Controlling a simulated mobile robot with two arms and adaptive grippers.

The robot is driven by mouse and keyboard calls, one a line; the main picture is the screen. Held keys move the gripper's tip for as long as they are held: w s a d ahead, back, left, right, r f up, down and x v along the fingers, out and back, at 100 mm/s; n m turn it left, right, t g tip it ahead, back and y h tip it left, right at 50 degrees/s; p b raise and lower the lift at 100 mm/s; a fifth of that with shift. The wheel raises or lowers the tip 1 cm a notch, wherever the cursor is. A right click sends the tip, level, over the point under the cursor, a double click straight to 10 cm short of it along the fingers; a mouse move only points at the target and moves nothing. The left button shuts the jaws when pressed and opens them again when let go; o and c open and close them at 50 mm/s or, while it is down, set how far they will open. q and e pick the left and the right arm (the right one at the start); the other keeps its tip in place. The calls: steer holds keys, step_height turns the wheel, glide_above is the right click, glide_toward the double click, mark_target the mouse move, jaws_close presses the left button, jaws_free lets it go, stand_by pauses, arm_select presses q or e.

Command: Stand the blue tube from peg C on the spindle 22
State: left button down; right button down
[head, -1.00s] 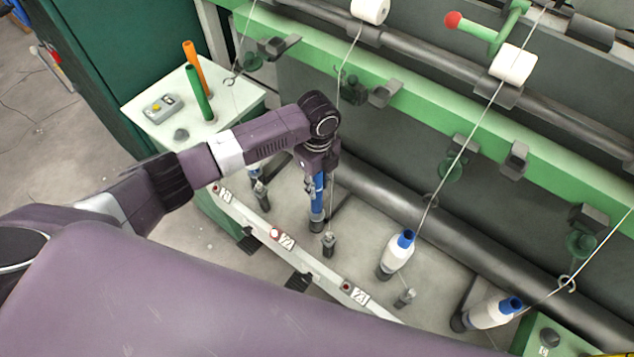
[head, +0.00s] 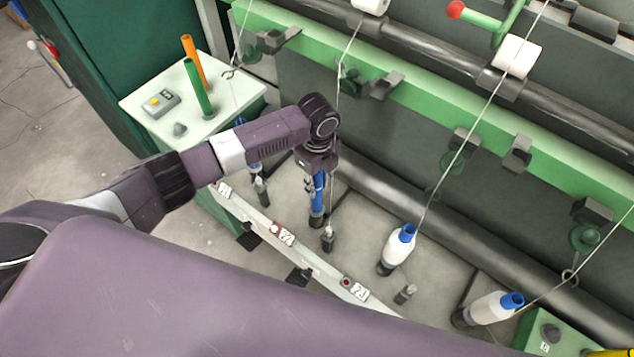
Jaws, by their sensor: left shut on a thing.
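The blue tube (head: 318,197) is upright below my left wrist. My left gripper (head: 317,183) is shut on its upper part, and the wrist hides the tube's top. The tube's lower end meets the dark base of the spindle (head: 317,220) behind the plate marked 22 (head: 287,237); I cannot tell whether it is fully seated. On the white-topped cabinet, a short grey peg (head: 180,129) is bare; its letter cannot be read. My right gripper is not in view.
Green (head: 198,92) and orange (head: 194,62) tubes stand on the cabinet top (head: 140,105), beside a small control box (head: 160,102). White bobbins (head: 397,248) with blue tops stand to the right. Threads slant above them. A numbered rail (head: 320,267) runs in front.

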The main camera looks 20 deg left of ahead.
arm_select(q)
steer(key=shift+f, duration=0.2)
steer(key=c, duration=1.6)
jaws_free()
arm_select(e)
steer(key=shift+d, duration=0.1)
arm_select(q)
step_height(320, 180, up, 12)
